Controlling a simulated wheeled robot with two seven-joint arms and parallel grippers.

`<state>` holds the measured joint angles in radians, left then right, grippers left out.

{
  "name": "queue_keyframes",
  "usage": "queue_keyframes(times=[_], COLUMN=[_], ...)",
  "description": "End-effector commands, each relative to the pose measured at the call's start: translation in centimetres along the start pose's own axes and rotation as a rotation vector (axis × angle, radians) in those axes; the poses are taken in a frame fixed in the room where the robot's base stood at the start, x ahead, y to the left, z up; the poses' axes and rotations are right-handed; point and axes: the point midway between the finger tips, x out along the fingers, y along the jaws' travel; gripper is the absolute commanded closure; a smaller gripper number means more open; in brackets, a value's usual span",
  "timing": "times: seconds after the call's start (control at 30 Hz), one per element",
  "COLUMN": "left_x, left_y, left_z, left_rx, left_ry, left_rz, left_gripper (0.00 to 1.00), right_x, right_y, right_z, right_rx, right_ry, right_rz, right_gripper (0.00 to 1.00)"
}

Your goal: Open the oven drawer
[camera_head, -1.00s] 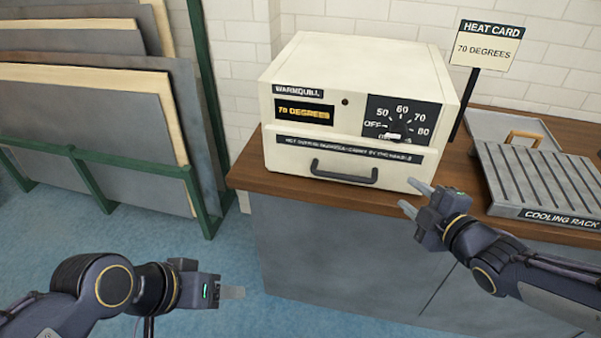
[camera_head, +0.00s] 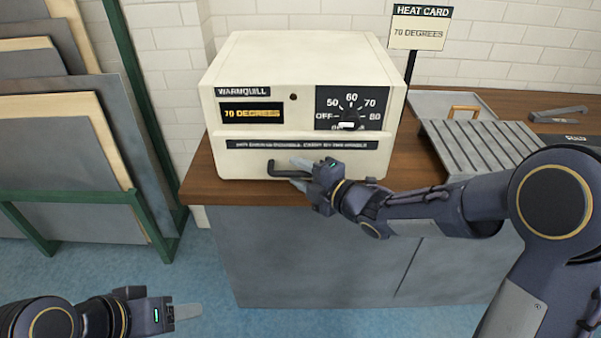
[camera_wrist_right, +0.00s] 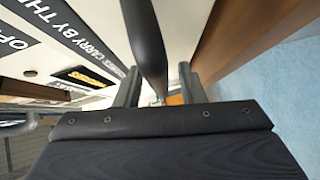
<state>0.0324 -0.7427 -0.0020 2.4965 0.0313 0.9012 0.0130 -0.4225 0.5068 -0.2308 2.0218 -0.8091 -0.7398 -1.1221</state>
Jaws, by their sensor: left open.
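The cream oven (camera_head: 305,65) stands on the wooden counter, its display reading 70 DEGREES. Its drawer (camera_head: 238,163) is shut, flush with the front below the dial. The dark bar handle (camera_head: 272,170) is partly hidden by my right gripper (camera_head: 299,174). In the right wrist view the handle (camera_wrist_right: 147,40) runs between the two separated fingers of my right gripper (camera_wrist_right: 160,88), with a visible gap on the right side. My left gripper (camera_head: 188,312) is open and empty, low at the left, away from the oven.
A heat card sign (camera_head: 417,32) reading 70 DEGREES stands right of the oven. A ridged cooling rack (camera_head: 470,150) lies on the counter (camera_head: 205,185) at the right, partly behind my right arm. Panels in a green rack (camera_head: 150,215) stand at left.

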Motion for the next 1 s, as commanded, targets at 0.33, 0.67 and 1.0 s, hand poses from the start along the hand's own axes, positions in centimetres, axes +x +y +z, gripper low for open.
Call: queue_keyframes(times=[0.33,0.67,1.0], left_x=[0.0,0.0,1.1], left_y=[0.0,0.0,-0.5], left_z=[0.0,0.0,0.5], left_rx=[0.0,0.0,0.0], left_ry=[0.0,0.0,0.0], left_rz=[0.0,0.0,0.0], left_gripper=[0.45,0.45,0.45], right_x=[0.0,0.0,-0.7], right_y=[0.0,0.0,-0.5], right_z=[0.0,0.0,-0.6], right_rx=[0.0,0.001,0.001], right_ry=[-0.001,-0.001,0.0], right_rz=[0.0,0.0,0.001], right_gripper=[0.85,1.0,1.0])
